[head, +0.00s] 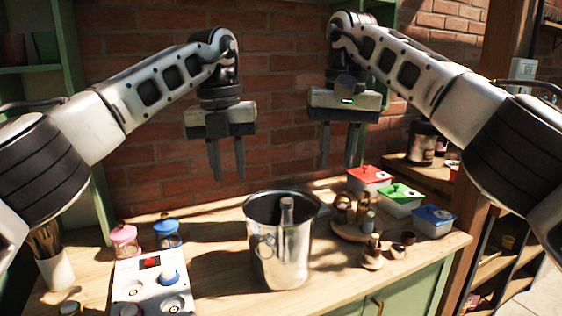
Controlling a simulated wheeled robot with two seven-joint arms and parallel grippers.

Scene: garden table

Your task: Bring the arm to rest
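My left gripper (227,176) hangs fingers down in the air at the left, in front of the brick wall. Its two dark fingers are apart, with nothing seen between them. My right gripper (338,163) hangs fingers down at a similar height, further right, above the back of the table. Its fingers are also apart and it looks empty. Neither gripper touches anything on the wooden table (215,285).
A tall metal pot (280,252) stands mid-table. At the left are a white panel (137,275), pink jar (124,241), blue jar (167,234) and cup of sticks (54,270). At the right are red (369,177), green (400,196) and blue-lidded (434,219) boxes beside a round tray (340,230).

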